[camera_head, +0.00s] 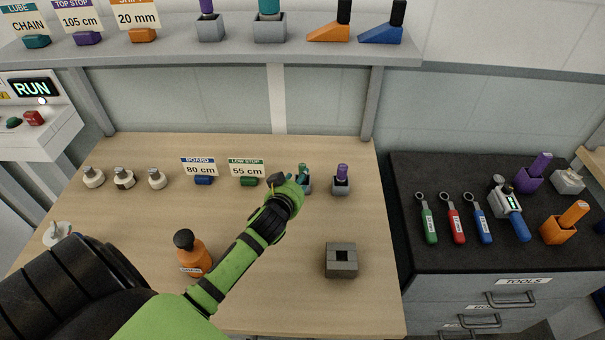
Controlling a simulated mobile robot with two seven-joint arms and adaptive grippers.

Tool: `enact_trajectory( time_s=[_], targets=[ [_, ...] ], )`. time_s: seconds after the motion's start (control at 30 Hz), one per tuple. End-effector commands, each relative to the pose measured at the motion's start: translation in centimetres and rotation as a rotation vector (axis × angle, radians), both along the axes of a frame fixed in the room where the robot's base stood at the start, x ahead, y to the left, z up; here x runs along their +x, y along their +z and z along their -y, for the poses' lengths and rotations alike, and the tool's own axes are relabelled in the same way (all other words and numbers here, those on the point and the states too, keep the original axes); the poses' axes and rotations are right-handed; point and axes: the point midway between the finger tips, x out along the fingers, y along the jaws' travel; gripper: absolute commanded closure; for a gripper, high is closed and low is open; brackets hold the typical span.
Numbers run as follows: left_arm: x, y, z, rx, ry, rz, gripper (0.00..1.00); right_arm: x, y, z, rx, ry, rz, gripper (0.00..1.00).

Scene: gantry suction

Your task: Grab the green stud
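A green stud (304,170) stands upright in a small grey block (308,186) on the wooden table, mostly hidden behind my arm's end. My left gripper (291,179) is at the stud, its wrist covering the view. Its fingers are too small and hidden to tell whether they are open, shut or touching the stud. A purple stud (342,172) stands in a similar grey block to the right. My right gripper is not in view.
A square grey block with a hole (341,260) lies at the front right. An orange bottle (192,256) stands beside my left forearm. Small signs for board (199,168) and low stop (246,168) stand left of the gripper. A shelf (150,50) runs along the back.

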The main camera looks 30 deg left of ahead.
Motion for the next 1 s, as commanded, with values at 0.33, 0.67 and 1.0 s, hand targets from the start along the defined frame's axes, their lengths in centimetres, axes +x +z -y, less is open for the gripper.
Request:
enact_trajectory(
  time_s=[0.33,0.67,1.0],
  targets=[
    [3.6,-1.1,-0.9,-0.001,-0.001,0.001,0.56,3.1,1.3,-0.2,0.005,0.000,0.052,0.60],
    [3.7,-1.2,-0.9,-0.001,0.000,0.000,0.72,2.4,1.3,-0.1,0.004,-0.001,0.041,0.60],
    [3.7,-1.2,-0.9,-0.001,-0.001,0.001,1.00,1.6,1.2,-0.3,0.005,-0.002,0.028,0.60]
  ],
)
